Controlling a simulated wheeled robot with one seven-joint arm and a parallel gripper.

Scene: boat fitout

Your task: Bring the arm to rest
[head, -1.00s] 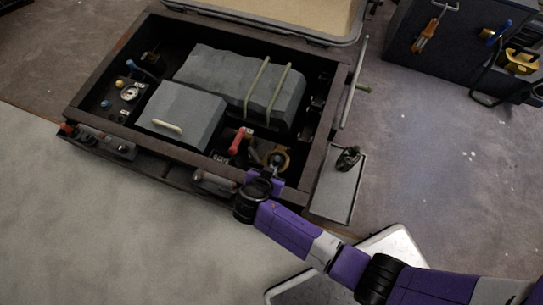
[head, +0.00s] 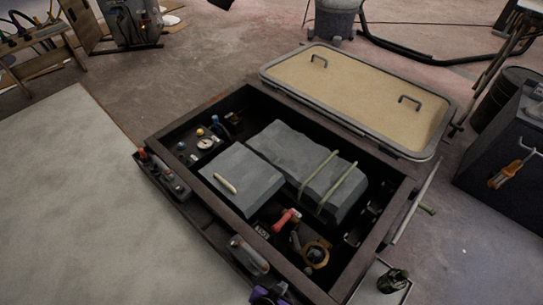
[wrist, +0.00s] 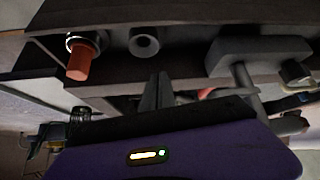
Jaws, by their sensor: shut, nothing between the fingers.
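My gripper (wrist: 159,85) shows in the wrist view as dark fingers closed together in front of my purple hand. Nothing shows between them. The fingers point toward the dark wall of an open box (wrist: 200,65). Only a small purple part of my arm (head: 268,294) shows at the bottom edge of the head view, by the near side of the box (head: 222,238). The fingers are hidden in the head view.
Inside the box lie grey strapped blocks (head: 290,150), a red-handled part (head: 286,220) and a brass ring (head: 316,254). An orange-tipped fitting (wrist: 80,62) is close by in the wrist view. A sand-coloured lid (head: 365,92) lies behind. Pale floor (head: 80,200) at left is clear.

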